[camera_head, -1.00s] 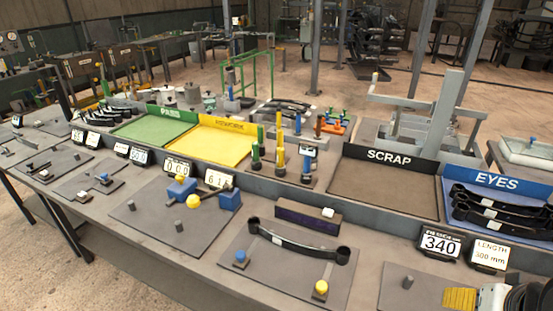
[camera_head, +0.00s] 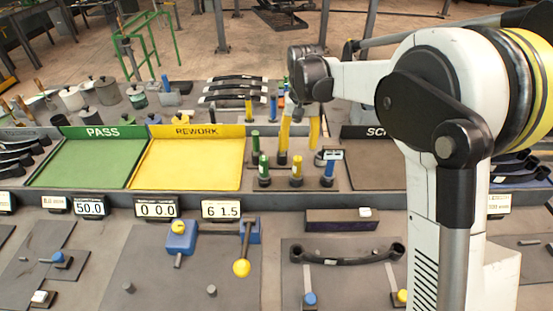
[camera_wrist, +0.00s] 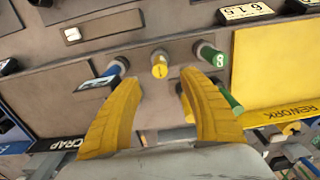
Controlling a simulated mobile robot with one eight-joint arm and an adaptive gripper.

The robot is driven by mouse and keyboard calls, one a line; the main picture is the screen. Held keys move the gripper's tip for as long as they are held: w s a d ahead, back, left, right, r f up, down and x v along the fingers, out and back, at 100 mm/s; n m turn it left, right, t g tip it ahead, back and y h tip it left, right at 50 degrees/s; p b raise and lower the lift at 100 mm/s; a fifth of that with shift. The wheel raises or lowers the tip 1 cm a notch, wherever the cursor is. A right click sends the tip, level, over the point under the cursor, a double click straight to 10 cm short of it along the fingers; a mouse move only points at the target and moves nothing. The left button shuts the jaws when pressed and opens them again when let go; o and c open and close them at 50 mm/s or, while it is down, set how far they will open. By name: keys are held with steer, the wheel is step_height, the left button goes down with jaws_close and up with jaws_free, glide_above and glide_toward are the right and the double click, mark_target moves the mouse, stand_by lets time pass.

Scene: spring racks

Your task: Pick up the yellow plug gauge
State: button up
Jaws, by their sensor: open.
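A short yellow plug gauge (camera_head: 297,170) stands upright in the front row on the dark gauge plate, between a green gauge (camera_head: 263,172) and a blue gauge (camera_head: 327,173). In the wrist view its round end (camera_wrist: 159,68) faces me, between and beyond the two yellow fingers. My gripper (camera_head: 300,145) is open and empty, above and behind that row; its fingers (camera_wrist: 160,115) are apart and touch no gauge that I can see. Another yellow piece (camera_wrist: 186,103) is partly hidden by the right finger in the wrist view. A taller yellow gauge (camera_head: 249,110) stands farther back.
A second green gauge (camera_wrist: 230,101) stands close beside the right finger in the wrist view. The yellow REWORK tray (camera_head: 190,165) is left of the gauges and the SCRAP tray (camera_head: 372,178) right. A digital display (camera_head: 222,209) and a dark box (camera_head: 340,220) are in front.

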mark_target(297, 169)
step_height(297, 169, down, 5)
steer(key=shift+d+f+b, duration=0.1)
steer(key=shift+d+b, duration=0.05)
steer(key=shift+b, duration=0.35)
step_height(297, 169, down, 6)
steer(key=shift+w+r+b, duration=0.1)
steer(key=shift+r+b, duration=0.05)
steer(key=shift+b, duration=0.6)
steer(key=shift+r, duration=0.1)
jaws_close()
